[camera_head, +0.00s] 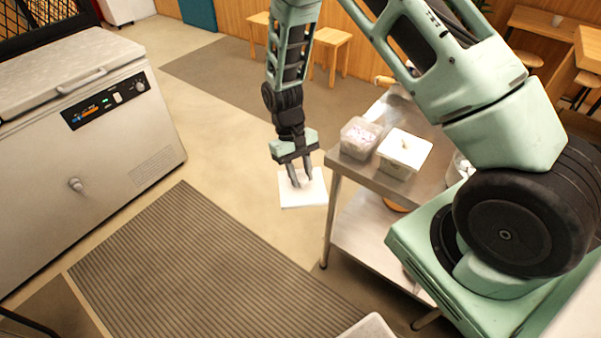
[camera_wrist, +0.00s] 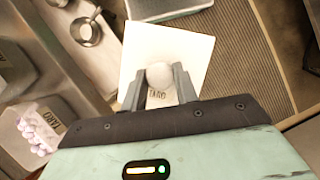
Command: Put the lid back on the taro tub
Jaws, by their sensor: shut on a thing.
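My gripper (camera_head: 298,180) is shut on the knob of a square white lid (camera_head: 316,193), held in the air left of the steel table. In the wrist view the lid (camera_wrist: 190,50) hangs beyond the fingertips (camera_wrist: 160,82), its round knob between them, with lettering that seems to read TARO. The taro tub (camera_head: 350,152) is a clear, open-topped tub of pale purple pieces near the table's left edge. It also shows at the left of the wrist view (camera_wrist: 52,124), with a TARO label. The lid is apart from the tub.
A second tub (camera_head: 396,167) with a white lid stands on the steel table (camera_head: 343,163), just right of the taro tub. A white chest freezer (camera_head: 90,165) stands at the left. A ribbed mat (camera_head: 200,270) covers the floor between. Stools (camera_head: 331,40) are at the back.

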